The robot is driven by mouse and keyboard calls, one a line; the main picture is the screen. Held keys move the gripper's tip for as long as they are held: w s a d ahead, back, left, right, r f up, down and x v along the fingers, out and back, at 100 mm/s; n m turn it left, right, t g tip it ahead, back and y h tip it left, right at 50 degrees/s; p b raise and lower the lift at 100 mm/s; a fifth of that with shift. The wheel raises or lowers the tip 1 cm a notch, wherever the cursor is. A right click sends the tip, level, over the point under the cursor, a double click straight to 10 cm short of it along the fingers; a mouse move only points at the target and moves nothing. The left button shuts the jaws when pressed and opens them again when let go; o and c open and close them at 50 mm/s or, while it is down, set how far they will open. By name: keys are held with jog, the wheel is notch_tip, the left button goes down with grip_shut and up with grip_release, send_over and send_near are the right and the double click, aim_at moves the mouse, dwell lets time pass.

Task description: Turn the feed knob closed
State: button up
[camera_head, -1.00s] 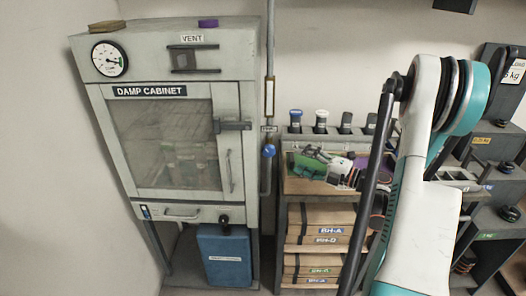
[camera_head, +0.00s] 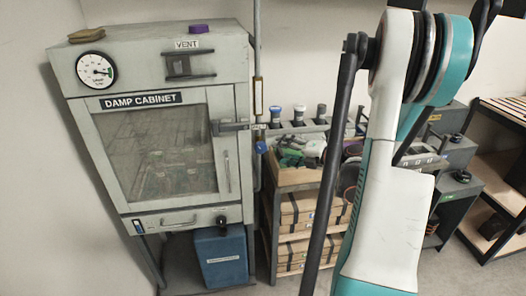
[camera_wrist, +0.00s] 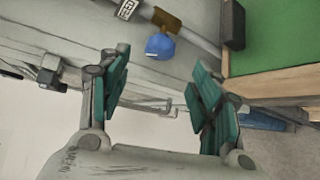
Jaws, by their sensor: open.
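The feed knob appears to be the round blue knob (camera_head: 261,147) low on the thin vertical pipe (camera_head: 257,55) just right of the damp cabinet. It also shows in the wrist view as a blue knob (camera_wrist: 160,46), with a brown piece and a label beside it on the pipe. Whether it stands open or closed I cannot tell. My gripper (camera_wrist: 158,88) is open and empty. In the wrist view the blue knob lies beyond the gap between its teal fingers, apart from them. The gripper is not visible in the head view.
The damp cabinet (camera_head: 160,99) stands left of the pipe, with a protruding door latch (camera_head: 230,126). A cluttered wooden-edged shelf (camera_head: 300,176) stands right of it; its green surface (camera_wrist: 278,35) and wood edge are close to the right finger in the wrist view. A blue container (camera_head: 221,257) sits below the cabinet.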

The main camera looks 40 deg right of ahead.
aim_at(264, 148)
jog(key=b+x, duration=0.2)
jog(key=x, duration=0.7)
jog(key=c, duration=1.1)
